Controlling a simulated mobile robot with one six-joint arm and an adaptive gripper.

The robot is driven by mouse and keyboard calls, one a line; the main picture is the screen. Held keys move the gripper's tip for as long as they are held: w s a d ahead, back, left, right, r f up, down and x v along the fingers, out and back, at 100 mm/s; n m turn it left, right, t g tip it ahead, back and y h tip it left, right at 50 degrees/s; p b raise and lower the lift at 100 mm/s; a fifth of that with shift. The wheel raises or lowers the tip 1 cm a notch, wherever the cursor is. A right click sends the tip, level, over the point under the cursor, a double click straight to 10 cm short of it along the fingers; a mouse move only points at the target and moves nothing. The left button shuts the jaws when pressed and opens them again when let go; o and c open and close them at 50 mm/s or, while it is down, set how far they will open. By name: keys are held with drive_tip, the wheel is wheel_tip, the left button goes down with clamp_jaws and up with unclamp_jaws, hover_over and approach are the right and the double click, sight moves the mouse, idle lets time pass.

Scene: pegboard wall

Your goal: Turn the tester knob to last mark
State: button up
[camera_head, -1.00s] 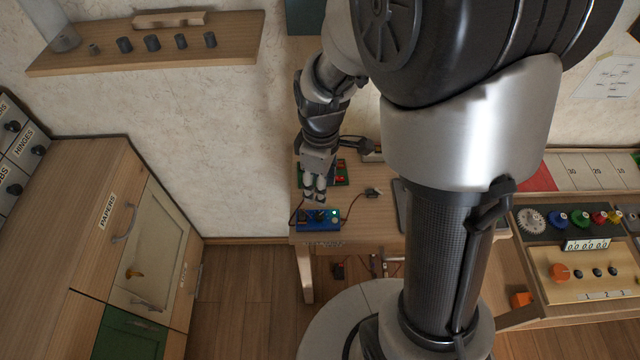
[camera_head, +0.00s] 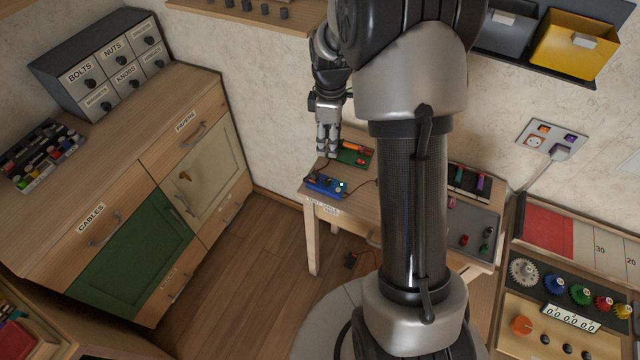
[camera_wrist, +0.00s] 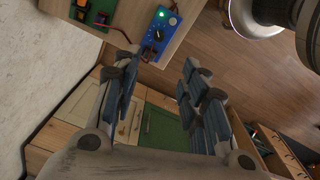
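The tester is a small blue box (camera_head: 325,187) on the near left edge of the small wooden table. It has a light at its right end and dark parts on top. In the wrist view the blue tester (camera_wrist: 154,40) is at the top, with a lit green light, a dial and a dark knob (camera_wrist: 158,35); the knob's exact setting is too small to read. My gripper (camera_head: 328,152) hangs just above and behind the tester in the head view. In the wrist view my gripper (camera_wrist: 158,88) has its fingers spread wide with nothing between them.
A green board (camera_head: 352,157) with red and orange parts lies behind the tester. A grey tray (camera_head: 470,232) sits at the table's right. A cabinet (camera_head: 150,215) stands at left, with floor between it and the table. Cables run by the tester.

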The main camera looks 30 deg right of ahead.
sight(328, 180)
drive_tip(key=f+b, duration=0.1)
drive_tip(key=f, duration=0.4)
drive_tip(key=f+b, duration=0.2)
drive_tip(key=f, duration=0.4)
drive_tip(key=f+b, duration=0.1)
drive_tip(key=f, duration=0.5)
drive_tip(key=shift+w+d+b, duration=0.1)
drive_tip(key=shift+w+b, duration=0.2)
drive_tip(key=shift+b, duration=0.1)
drive_tip(key=shift+c, duration=0.5)
clamp_jaws()
